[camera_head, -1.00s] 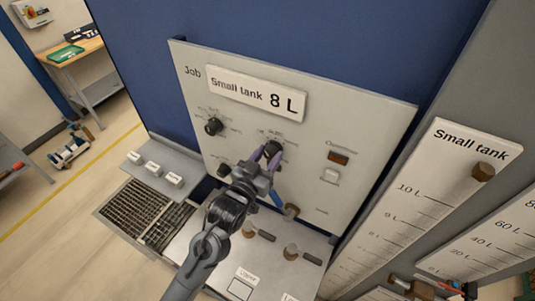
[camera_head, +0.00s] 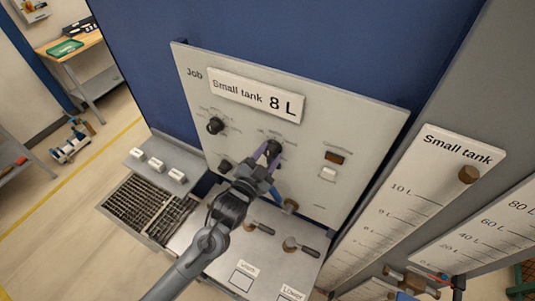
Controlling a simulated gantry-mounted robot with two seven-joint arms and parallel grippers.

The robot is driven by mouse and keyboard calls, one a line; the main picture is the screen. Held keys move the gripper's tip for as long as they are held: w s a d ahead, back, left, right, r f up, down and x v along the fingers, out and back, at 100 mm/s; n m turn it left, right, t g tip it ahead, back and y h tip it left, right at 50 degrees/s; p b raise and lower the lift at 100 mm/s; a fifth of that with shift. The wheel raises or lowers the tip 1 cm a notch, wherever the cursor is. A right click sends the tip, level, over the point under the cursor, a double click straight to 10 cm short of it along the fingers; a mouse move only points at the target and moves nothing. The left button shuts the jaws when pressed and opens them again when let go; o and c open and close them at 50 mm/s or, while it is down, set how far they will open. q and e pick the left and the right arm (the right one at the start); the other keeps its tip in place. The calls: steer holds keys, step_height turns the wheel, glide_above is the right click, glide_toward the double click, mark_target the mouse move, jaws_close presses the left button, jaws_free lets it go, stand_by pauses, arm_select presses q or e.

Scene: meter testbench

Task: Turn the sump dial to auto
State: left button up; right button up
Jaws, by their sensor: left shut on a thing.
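The grey panel (camera_head: 290,180) stands in front of me with several black dials. A black dial (camera_head: 273,147) in the middle of the panel sits between the purple fingers of my left gripper (camera_head: 267,153), which is shut on it. The fingers cover part of this dial, and its printed labels are too small to read, so I cannot tell which setting it points to. Another black dial (camera_head: 215,125) is at the upper left of the panel. A third dark dial (camera_head: 225,165) is below it, beside my left arm. My right gripper is not in view.
A sign (camera_head: 256,96) reads "Small tank 8 L". Brown and white buttons (camera_head: 328,173) are to the right of the gripper. Levers (camera_head: 291,244) stand on the shelf below. A "Small tank" gauge board (camera_head: 430,185) stands at the right.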

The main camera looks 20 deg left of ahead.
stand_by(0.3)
arm_select(q)
steer(key=o, duration=1.1)
steer(key=shift+c, duration=0.2)
steer(key=shift+s, duration=0.1)
steer(key=shift+s+f, duration=0.1)
steer(key=shift+s, duration=0.2)
steer(key=s+a+b, duration=0.1)
steer(key=s+b, duration=0.2)
steer(key=s, duration=0.7)
steer(key=shift+a, duration=0.15)
